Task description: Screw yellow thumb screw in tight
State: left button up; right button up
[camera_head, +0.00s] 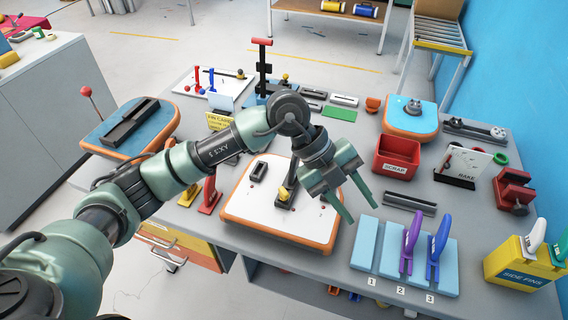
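A small yellow thumb screw (283,193) shows on a dark fixture near the middle of a white board with an orange rim (240,212). How deep it sits cannot be told. Another small yellow knob (285,77) shows at the back of the table. My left gripper (361,216) is open, with its two fingers apart and nothing between them. It hangs to the right of the yellow thumb screw, above the table by the board's right edge. My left arm crosses in front of part of the table. My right gripper is not in view.
A red scrap bin (397,158) stands right of the gripper. A light blue stand (366,245) with purple and blue clamps is at the front right. A yellow side-fins box (520,266) stands at the far right. A blue pad with a dark rail (130,122) lies left.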

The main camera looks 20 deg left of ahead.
pick_arm(q)
jog(key=w+a+f+n+t+y, duration=0.15)
jog(key=w+a+y, duration=0.3)
jog(key=a, duration=0.65)
jog(key=n+y, duration=0.2)
jog(key=y, duration=0.2)
send_over(284, 190)
jog(key=shift+s+r, duration=0.1)
jog(key=shift+r, duration=0.35)
jog(key=shift+a+f, duration=0.1)
jog(key=shift+f, duration=0.2)
notch_tip(284, 190, down, 6)
jog(key=shift+r+p, duration=0.1)
jog(key=shift+p, duration=0.95)
jog(key=shift+f, duration=0.65)
grip_shut()
